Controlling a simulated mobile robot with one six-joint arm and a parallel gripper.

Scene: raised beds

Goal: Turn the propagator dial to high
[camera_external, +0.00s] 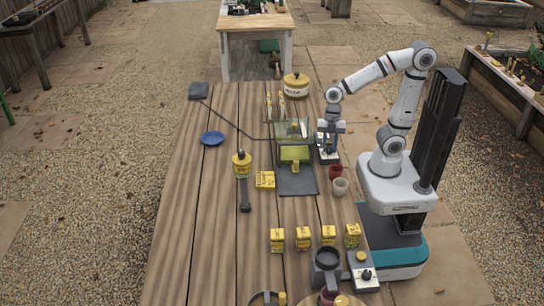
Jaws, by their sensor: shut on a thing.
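The propagator (294,130) stands on the wooden table as a clear-sided box with yellow-green contents. A small grey control box (330,160) sits against its right side. My gripper (328,149) points down over this control box, with its fingers shut on what appears to be the dial on top. The dial is mostly hidden by the fingers, and its pointer and markings are too small to read.
A dark tray (297,182) lies in front of the propagator. Red (336,172) and pale (340,187) pots stand near my gripper. A yellow canister (296,85) is behind. Another knobbed box (363,272) sits at front right.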

